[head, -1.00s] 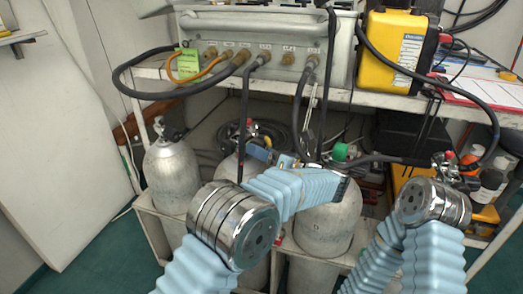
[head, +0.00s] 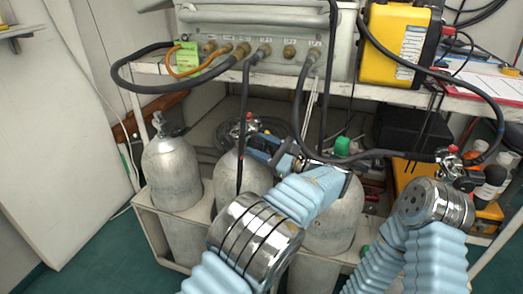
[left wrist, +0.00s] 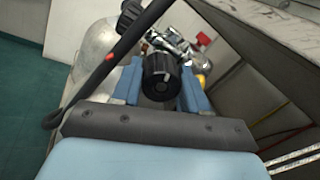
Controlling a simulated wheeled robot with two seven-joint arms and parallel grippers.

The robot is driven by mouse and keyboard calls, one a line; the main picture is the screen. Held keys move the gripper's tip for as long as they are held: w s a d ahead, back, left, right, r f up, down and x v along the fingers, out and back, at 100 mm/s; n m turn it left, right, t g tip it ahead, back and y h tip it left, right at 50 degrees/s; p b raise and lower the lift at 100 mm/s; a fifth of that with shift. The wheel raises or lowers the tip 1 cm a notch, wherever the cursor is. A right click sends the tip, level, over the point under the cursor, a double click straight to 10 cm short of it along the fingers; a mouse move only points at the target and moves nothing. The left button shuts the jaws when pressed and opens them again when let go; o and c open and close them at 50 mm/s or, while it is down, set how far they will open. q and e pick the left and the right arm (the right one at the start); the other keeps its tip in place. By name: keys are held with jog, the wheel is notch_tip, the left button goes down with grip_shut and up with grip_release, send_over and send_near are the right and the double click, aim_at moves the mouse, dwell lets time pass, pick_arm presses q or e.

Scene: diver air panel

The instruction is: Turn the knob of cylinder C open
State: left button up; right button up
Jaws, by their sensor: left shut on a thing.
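A black ribbed knob (left wrist: 160,78) sits between the blue fingers of my left gripper (left wrist: 160,90) in the left wrist view, and the gripper is shut on it. In the head view, my left gripper (head: 268,150) reaches in among the valves between the middle grey cylinder (head: 228,182) and the grey cylinder to its right (head: 335,228). Its own body hides much of the valve there. A green knob (head: 343,147) shows just right of it. I can read no letter on the cylinders. My right gripper is not in view.
Another grey cylinder (head: 172,175) stands at the left in the white rack. Black hoses (head: 245,110) hang from the panel (head: 265,30) close to my left gripper. A yellow case (head: 393,45) sits on the shelf. My right arm is at the lower right.

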pick_arm(q)
jog(key=n, duration=0.1)
jog(key=n+b, duration=0.1)
jog(key=n, duration=0.1)
jog(key=n+b, duration=0.1)
jog(key=shift+d+f+n, duration=0.1)
jog(key=shift+f+n, duration=0.15)
jog(key=shift+n, duration=0.15)
jog(key=shift+n+b, duration=0.8)
jog(key=shift+n, duration=0.2)
jog(key=n+b, duration=0.3)
jog(key=n, duration=0.2)
jog(key=shift+f+n+g+b, duration=0.1)
jog(key=shift+n+g+b, duration=0.2)
jog(key=shift+n+g, duration=0.1)
jog(key=n+b, duration=0.3)
jog(key=n, duration=0.1)
jog(key=shift+n, duration=0.3)
jog(key=n+b, duration=0.2)
jog(key=n, duration=0.1)
jog(key=shift+n, duration=0.4)
jog(key=n+b, duration=0.2)
jog(key=n, duration=0.1)
jog(key=shift+n+g, duration=0.3)
jog(key=shift+n+b, duration=0.45)
jog(key=shift+n, duration=0.75)
jog(key=shift+w+n, duration=0.1)
jog(key=shift+n, duration=1.8)
